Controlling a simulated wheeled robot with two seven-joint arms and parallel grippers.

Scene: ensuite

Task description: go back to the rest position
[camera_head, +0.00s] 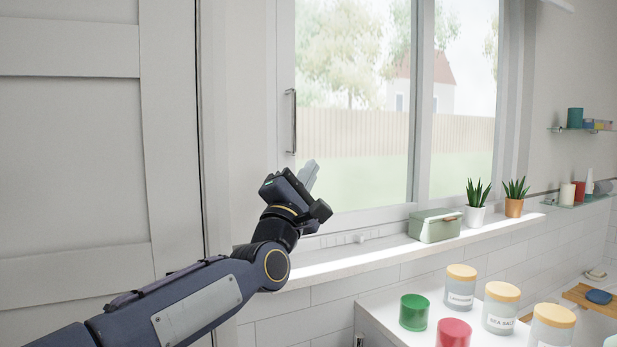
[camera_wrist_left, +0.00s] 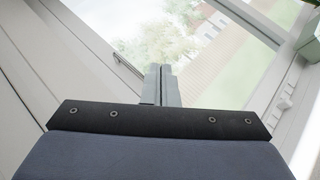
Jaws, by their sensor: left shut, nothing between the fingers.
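My left gripper (camera_head: 310,172) is raised in front of the window (camera_head: 355,120), above the left end of the sill. In the left wrist view its two grey fingers (camera_wrist_left: 161,84) are together with nothing between them. The window's vertical metal handle (camera_head: 291,122) is just up and left of the fingertips in the head view, and the fingers look apart from it. The handle also shows in the left wrist view (camera_wrist_left: 128,66), left of the fingers. My right gripper is in neither view.
A green box (camera_head: 435,226) and two potted plants (camera_head: 478,203) stand on the sill (camera_head: 345,261). Below, a white surface holds several labelled jars (camera_head: 460,287), a green cup (camera_head: 413,312) and a red cup (camera_head: 453,333). A panelled door (camera_head: 75,150) is at the left.

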